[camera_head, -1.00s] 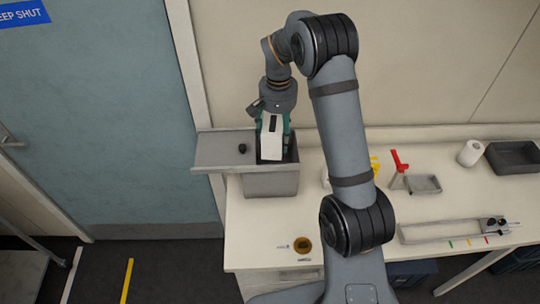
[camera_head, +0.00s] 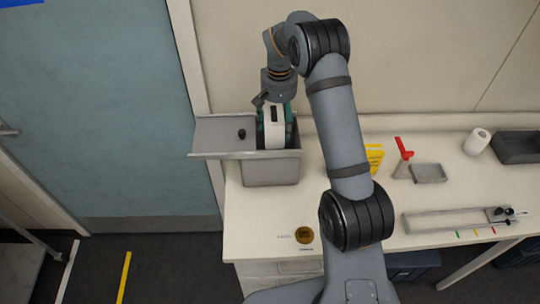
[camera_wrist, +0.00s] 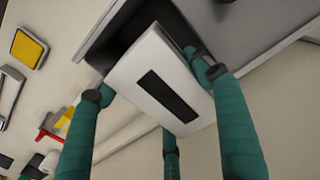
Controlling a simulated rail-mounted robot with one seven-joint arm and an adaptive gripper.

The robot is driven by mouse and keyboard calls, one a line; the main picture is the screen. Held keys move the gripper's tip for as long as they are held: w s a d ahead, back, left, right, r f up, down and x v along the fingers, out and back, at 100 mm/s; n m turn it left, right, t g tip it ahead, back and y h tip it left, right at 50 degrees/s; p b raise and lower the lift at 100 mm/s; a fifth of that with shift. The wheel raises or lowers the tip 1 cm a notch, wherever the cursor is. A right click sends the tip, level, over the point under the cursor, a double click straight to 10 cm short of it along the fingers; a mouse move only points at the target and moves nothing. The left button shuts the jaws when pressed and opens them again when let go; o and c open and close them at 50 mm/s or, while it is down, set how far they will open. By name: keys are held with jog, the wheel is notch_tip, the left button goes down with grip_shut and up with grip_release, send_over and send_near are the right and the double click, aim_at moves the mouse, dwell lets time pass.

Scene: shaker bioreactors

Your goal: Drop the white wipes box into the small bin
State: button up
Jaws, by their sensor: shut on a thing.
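The white wipes box (camera_head: 274,137), with a dark slot on its face in the wrist view (camera_wrist: 168,95), is held between the teal fingers of my gripper (camera_head: 277,117). My gripper is shut on it and points down over the small grey bin (camera_head: 270,172) at the table's left end. The bin's lid (camera_head: 215,137), with a black knob, lies off to the left, leaving the right part of the mouth open. The box is at the dark opening; its lower end is partly hidden by the bin's front rim. In the wrist view the bin's rim (camera_wrist: 103,30) shows behind the box.
On the white table (camera_head: 275,215) to the right are yellow items (camera_head: 374,157), a red-handled item (camera_head: 403,150), a small grey tray (camera_head: 429,173), a white roll (camera_head: 477,141) and a dark grey bin (camera_head: 516,148). A brown round item (camera_head: 304,235) lies near the front edge.

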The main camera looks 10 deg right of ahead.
aim_at(278, 113)
jog(key=o, duration=1.2)
jog(key=shift+o, duration=0.2)
notch_tip(278, 113, up, 12)
jog(key=shift+f, duration=0.1)
notch_tip(278, 113, down, 12)
jog(key=shift+s+r, duration=0.1)
notch_tip(278, 113, up, 6)
jog(key=p, duration=0.4)
jog(key=shift+f+p, duration=0.2)
jog(key=shift+p, duration=0.15)
